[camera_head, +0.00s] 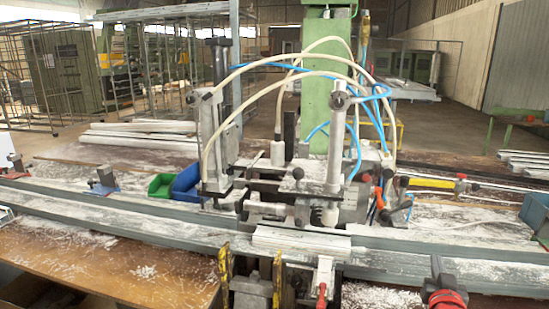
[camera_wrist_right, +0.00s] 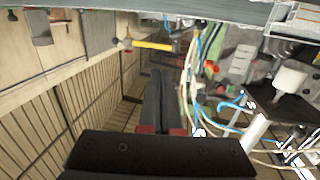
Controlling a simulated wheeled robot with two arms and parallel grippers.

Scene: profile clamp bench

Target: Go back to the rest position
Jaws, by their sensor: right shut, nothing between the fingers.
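My right gripper (camera_head: 437,265) shows at the lower right of the head view, black with red parts, in front of the long grey rail. In the right wrist view its dark fingers (camera_wrist_right: 160,100) are together, with nothing between them. The gripper stands apart from the clamp machine (camera_head: 325,195) and to the right of the short pale profile piece (camera_head: 300,242) lying on the rail. My left gripper does not show in either view.
The long grey rail (camera_head: 130,215) crosses the bench. Yellow-and-black uprights (camera_head: 224,268) and a red-handled clamp (camera_head: 322,292) stand at its front. Green (camera_head: 160,186) and blue bins (camera_head: 187,182) sit behind it. Hoses arch over the machine. A yellow-handled tool (camera_wrist_right: 152,45) shows in the wrist view.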

